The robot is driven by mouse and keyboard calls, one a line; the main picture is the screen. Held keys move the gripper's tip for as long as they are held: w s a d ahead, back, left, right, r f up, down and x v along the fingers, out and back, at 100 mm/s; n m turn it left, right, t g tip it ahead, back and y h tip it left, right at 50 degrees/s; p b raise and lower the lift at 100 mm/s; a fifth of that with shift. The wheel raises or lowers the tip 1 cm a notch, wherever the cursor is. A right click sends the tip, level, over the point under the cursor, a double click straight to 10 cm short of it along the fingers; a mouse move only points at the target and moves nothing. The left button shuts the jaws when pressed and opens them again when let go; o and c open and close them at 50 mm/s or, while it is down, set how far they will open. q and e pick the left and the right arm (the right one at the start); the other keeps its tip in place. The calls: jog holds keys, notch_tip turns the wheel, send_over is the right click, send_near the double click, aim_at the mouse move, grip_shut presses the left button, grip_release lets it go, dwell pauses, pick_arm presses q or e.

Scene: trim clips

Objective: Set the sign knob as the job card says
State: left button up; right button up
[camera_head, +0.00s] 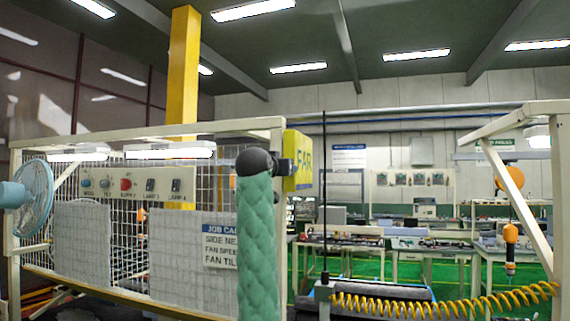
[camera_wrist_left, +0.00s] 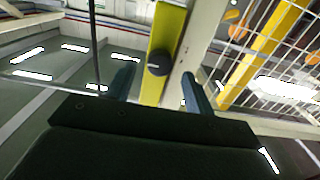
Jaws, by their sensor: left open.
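The yellow sign (camera_head: 299,160) is on the frame's corner post, and its visible letters read "FAR". In the left wrist view its yellow side (camera_wrist_left: 172,35) carries a round black knob (camera_wrist_left: 158,62) with a small light mark. My left gripper (camera_wrist_left: 157,75) is open, with one finger on each side of the knob in that picture; contact cannot be told. In the head view my green-sleeved left arm hides most of that gripper. The job card (camera_head: 220,244) shows "SIDE NE", "FAN SPEE" and "FAN TIL"; my arm covers its right part. My right gripper is not in view.
A switch panel (camera_head: 134,184) with knobs and switches hangs on the wire mesh. A blue fan (camera_head: 36,188) is at the far left. A coiled yellow hose (camera_head: 440,303) crosses the lower right. Workbenches (camera_head: 430,252) stand farther back.

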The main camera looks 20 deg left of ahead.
pick_arm(q)
jog(key=w+p, duration=0.1)
jog(key=w, duration=0.1)
jog(key=shift+w+d+r, duration=0.1)
jog(key=shift+w+d, duration=0.05)
jog(key=shift+w, duration=0.2)
jog(key=shift+w, duration=0.1)
jog(key=shift+c, duration=0.2)
jog(key=c, duration=0.9)
